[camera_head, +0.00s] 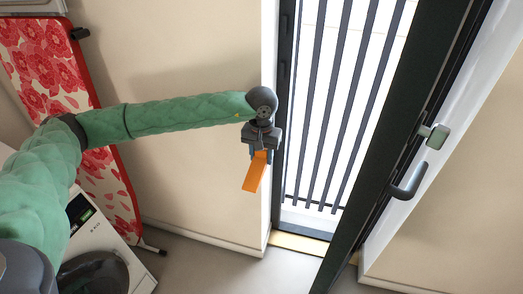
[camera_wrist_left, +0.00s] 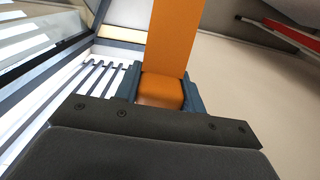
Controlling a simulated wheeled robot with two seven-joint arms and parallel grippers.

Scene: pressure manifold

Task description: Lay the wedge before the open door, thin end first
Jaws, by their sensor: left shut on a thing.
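The orange wedge (camera_head: 256,172) hangs from my left gripper (camera_head: 259,150) in the head view, its long body pointing down and slightly left, above the floor. In the left wrist view the wedge (camera_wrist_left: 168,40) sits between the two blue-grey fingertips (camera_wrist_left: 158,88), which are shut on it. The wedge is in front of the wall edge, left of the door opening. The open door (camera_head: 405,140) has a dark frame and a handle (camera_head: 408,182), and stands swung inward at the right. My right gripper is not in view.
A barred railing (camera_head: 325,110) stands beyond the doorway. A pale threshold strip (camera_head: 300,243) crosses the opening. A red floral ironing board (camera_head: 45,65) leans at the left, near a white washing machine (camera_head: 100,240). Grey floor (camera_head: 210,270) in front of the doorway is clear.

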